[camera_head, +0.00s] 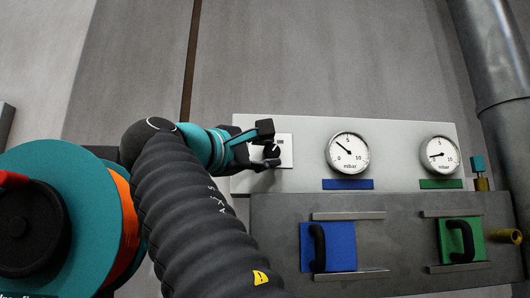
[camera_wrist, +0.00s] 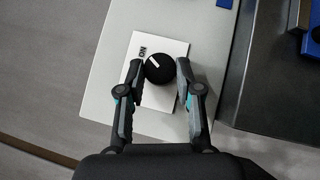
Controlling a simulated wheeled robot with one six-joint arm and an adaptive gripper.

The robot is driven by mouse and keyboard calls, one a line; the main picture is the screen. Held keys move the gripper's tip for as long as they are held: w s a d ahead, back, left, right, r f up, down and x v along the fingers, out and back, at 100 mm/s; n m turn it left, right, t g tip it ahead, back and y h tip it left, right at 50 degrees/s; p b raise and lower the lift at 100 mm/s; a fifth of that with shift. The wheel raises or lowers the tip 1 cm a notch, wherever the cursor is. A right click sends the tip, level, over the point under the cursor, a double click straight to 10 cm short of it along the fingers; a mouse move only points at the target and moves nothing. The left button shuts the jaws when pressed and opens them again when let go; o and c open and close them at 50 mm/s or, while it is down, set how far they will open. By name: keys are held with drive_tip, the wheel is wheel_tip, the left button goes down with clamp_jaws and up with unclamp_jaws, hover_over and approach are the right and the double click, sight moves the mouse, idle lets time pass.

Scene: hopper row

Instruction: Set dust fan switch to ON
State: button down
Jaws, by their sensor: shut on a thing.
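The dust fan switch is a black round knob (camera_wrist: 159,69) with a white pointer line, on a white plate (camera_wrist: 169,47). In the wrist view the plate carries the word ON at its left edge, and the pointer line slants toward the upper left of the knob. My gripper (camera_wrist: 158,72) has one finger on each side of the knob and is shut on it. In the head view my gripper (camera_head: 268,152) is at the white plate (camera_head: 286,150) and partly hides the knob.
Right of the switch on the grey panel (camera_head: 390,132) are two mbar gauges, one above a blue label (camera_head: 347,184), one above a green label (camera_head: 440,184). Below are a blue slide gate (camera_head: 341,248) and a green one (camera_head: 474,234) with black handles. A large pipe (camera_head: 487,55) stands at right.

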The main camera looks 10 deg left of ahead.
idle(0.4)
drive_tip(key=c, duration=0.8)
unclamp_jaws()
drive_tip(key=shift+o, duration=0.2)
drive_tip(key=shift+s, duration=0.1)
drive_tip(key=v, duration=1.2)
drive_tip(key=shift+f, duration=0.1)
